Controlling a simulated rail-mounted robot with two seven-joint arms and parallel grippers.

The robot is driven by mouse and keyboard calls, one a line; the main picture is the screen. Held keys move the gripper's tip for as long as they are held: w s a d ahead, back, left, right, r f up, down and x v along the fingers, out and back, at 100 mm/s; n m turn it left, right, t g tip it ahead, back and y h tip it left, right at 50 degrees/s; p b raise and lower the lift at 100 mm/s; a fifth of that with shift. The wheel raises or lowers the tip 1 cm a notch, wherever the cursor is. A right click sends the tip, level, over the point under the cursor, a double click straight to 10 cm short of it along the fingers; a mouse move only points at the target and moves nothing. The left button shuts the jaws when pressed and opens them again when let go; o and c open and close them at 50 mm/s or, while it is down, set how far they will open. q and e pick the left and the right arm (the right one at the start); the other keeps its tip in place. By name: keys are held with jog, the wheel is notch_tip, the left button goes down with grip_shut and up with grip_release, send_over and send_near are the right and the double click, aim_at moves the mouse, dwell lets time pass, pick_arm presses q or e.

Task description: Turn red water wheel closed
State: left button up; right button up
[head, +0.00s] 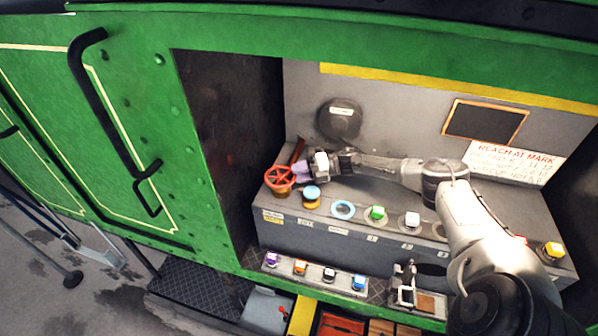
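The red water wheel (279,180) is at the left end of the grey console, low on its top face. It is a small spoked handwheel. My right arm comes in from the right, and my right gripper (301,171) has its purple-tinted fingers pointing left at the wheel's right rim. The fingertips look very close to the rim or touching it. I cannot tell whether they grip it, as the gap between them is too small to see. My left gripper is not in view.
The green body wall (140,90) frames the opening on the left.

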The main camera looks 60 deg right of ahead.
jog(key=shift+w+a, duration=0.1)
jog(key=shift+w, duration=0.05)
jog(key=shift+c, duration=0.2)
grip_shut()
jog(key=p, duration=0.1)
jog(key=m+t+h+p, duration=0.1)
jog(key=p, duration=0.1)
jog(key=shift+s+a+r, duration=0.15)
jog(key=shift+s+a, duration=0.1)
jog(key=shift+a, duration=0.05)
jog(key=shift+m+h+p, duration=0.3)
jog(key=shift+p, duration=0.05)
jog(key=shift+f, duration=0.2)
jog(key=shift+o, duration=0.2)
grip_release()
